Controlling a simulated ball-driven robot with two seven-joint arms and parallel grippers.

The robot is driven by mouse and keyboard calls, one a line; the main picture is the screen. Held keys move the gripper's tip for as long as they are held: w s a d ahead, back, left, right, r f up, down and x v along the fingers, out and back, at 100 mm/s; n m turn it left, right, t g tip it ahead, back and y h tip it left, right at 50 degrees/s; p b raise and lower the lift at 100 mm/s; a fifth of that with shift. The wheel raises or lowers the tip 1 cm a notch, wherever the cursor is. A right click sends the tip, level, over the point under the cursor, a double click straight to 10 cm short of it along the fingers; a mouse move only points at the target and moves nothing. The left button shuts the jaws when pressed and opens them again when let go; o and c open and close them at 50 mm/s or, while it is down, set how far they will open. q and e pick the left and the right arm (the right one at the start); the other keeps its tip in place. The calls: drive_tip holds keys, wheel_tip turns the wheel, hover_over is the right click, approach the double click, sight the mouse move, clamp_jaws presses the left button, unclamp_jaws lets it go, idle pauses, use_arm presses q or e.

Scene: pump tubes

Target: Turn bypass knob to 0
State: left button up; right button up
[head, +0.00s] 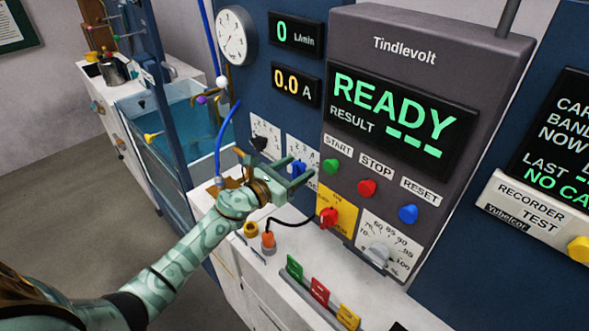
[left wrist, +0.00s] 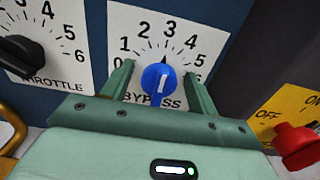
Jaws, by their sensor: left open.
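The blue bypass knob (left wrist: 158,84) is on a white dial plate marked BYPASS, with numbers from 1 to 6 visible and the 0 area at the left finger. My right gripper is not in view.
A black throttle knob (left wrist: 22,55) is left of the bypass dial. A red knob (head: 328,216) on a yellow plate is to the right, below the START button (head: 331,166). Below are a white ledge with an orange plug (head: 268,239) and coloured cards (head: 319,291).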

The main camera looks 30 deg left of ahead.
use_arm(q)
drive_tip(key=c, duration=1)
drive_tip(key=n+p, duration=0.1)
drive_tip(key=n, duration=0.3)
drive_tip(key=shift+a+n, duration=0.1)
drive_tip(key=shift+n, duration=0.3)
drive_tip(key=n+p, duration=0.1)
drive_tip(key=n, duration=0.3)
drive_tip(key=shift+n, duration=0.3)
drive_tip(key=n+p, duration=0.1)
drive_tip(key=n, duration=0.3)
drive_tip(key=shift+a+n+p, duration=0.1)
drive_tip(key=shift+n+p, duration=0.2)
drive_tip(key=shift+f+n+p, duration=0.15)
drive_tip(key=shift+n+p, duration=0.2)
drive_tip(key=shift+n, duration=0.65)
drive_tip(key=shift+f+n+p, duration=0.1)
drive_tip(key=shift+n+p, duration=0.2)
drive_tip(key=shift+n, duration=0.7)
